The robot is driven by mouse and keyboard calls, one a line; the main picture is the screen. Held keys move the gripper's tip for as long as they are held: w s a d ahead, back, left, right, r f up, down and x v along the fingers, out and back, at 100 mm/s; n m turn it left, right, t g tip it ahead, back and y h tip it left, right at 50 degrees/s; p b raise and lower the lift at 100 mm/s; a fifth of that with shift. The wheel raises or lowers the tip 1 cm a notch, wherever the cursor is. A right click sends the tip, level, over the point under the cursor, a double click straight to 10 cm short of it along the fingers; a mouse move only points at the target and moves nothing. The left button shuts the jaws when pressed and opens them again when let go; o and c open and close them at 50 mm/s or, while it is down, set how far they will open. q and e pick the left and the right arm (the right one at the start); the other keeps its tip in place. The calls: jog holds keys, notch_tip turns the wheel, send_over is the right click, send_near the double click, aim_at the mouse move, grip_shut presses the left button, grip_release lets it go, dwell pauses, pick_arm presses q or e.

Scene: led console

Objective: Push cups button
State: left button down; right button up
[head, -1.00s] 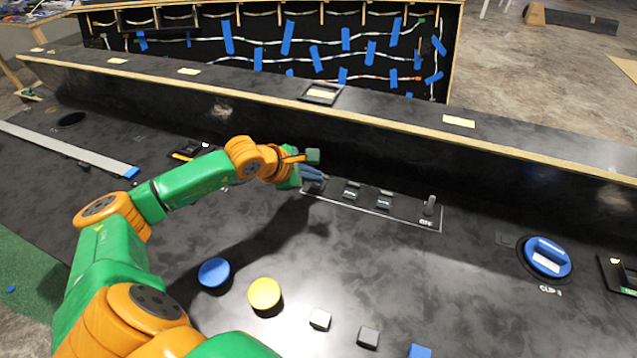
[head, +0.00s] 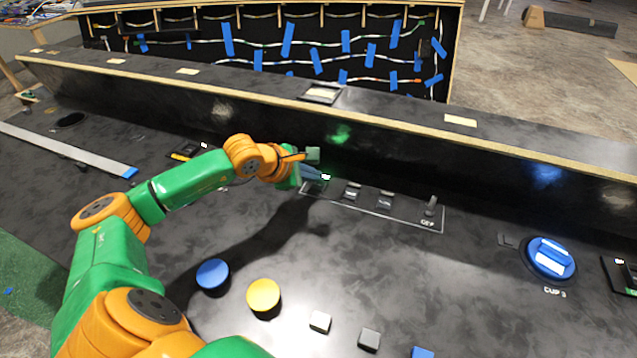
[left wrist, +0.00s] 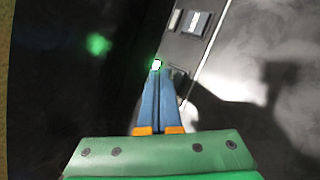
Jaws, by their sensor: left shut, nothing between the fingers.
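My left gripper (head: 314,174) reaches the left end of a thin-outlined switch panel (head: 372,211) on the black console. In the left wrist view its blue fingers (left wrist: 158,72) are shut together with nothing between them. Their tips are at a small lit white-green button (left wrist: 156,64), which also shows beside the fingers in the head view (head: 326,177). The fingertips appear to touch it, but exact contact is hard to tell. Its label cannot be read, so I cannot confirm it is the cups button. My right gripper is out of view.
Dark rocker switches (head: 352,193) and an upright toggle (head: 431,206) stand on the panel. A lit blue round control (head: 549,258) labelled like "CUP" is at right. Blue (head: 212,273) and yellow (head: 263,294) round buttons are in front. The console's raised back wall (head: 400,152) is close behind the gripper.

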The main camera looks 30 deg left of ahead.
aim_at(314, 187)
pick_arm(q)
notch_tip(314, 187, up, 6)
jog(key=p, duration=0.4)
jog(key=shift+r, duration=0.1)
